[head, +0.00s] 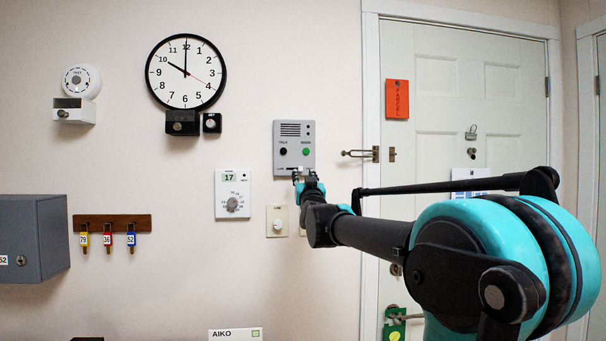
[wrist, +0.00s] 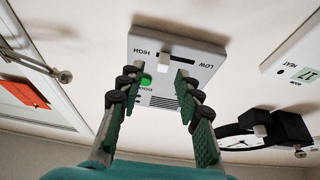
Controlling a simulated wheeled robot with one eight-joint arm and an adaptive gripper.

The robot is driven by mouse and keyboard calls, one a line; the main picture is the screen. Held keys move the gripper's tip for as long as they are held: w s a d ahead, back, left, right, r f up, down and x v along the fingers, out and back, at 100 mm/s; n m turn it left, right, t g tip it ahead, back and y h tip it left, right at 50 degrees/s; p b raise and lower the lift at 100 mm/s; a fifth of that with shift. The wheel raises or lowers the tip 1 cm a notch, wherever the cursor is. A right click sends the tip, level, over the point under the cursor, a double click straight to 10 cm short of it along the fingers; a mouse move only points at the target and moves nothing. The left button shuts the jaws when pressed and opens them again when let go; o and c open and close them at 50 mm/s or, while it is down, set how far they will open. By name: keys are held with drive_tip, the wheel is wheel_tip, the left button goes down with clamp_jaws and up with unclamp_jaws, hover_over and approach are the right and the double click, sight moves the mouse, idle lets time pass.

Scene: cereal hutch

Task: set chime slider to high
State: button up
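The grey wall panel (head: 294,143) carries a speaker grille, a black TALK button and a green DOOR button. In the wrist view the panel (wrist: 198,72) appears upside down, with HIGH at left and LOW at right. The chime slider's white knob (wrist: 163,58) sits between those labels, with dark slot showing to its right, toward LOW. My gripper (wrist: 158,76) is open, its fingers apart on either side of the panel's middle, and the knob shows between and beyond the tips. In the head view my gripper (head: 307,180) covers part of the panel's lower edge; contact cannot be told.
A thermostat (head: 233,194) hangs at lower left of the panel, and a lamp dimmer plate (head: 278,221) is just below. The door (head: 455,95) with its latch (head: 362,154) is to the right. A clock (head: 186,72) hangs at upper left.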

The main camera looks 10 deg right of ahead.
drive_tip(key=v, duration=0.8)
drive_tip(key=shift+s+f, duration=0.15)
drive_tip(key=shift+s, duration=0.15)
drive_tip(key=s+f+g+y, duration=0.1)
drive_tip(key=s+f+g, duration=0.2)
drive_tip(key=f, duration=0.9)
drive_tip(key=s+f+n+g, duration=0.1)
drive_tip(key=s+f+g, duration=0.15)
drive_tip(key=f, duration=0.85)
drive_tip(key=s+f+g+y, duration=0.15)
drive_tip(key=f+g, duration=0.25)
drive_tip(key=f, duration=0.8)
drive_tip(key=s+d+f+m+g+h, duration=0.1)
drive_tip(key=s+d+f+g, duration=0.3)
drive_tip(key=s+f, duration=1.7)
drive_tip(key=s+g+h, duration=0.1)
drive_tip(key=s+g, duration=0.1)
drive_tip(key=g, duration=0.2)
drive_tip(key=shift+d+f+g, duration=0.15)
drive_tip(key=shift+d+g, duration=0.05)
drive_tip(key=shift+g, duration=0.15)
drive_tip(key=shift+h, duration=0.25)
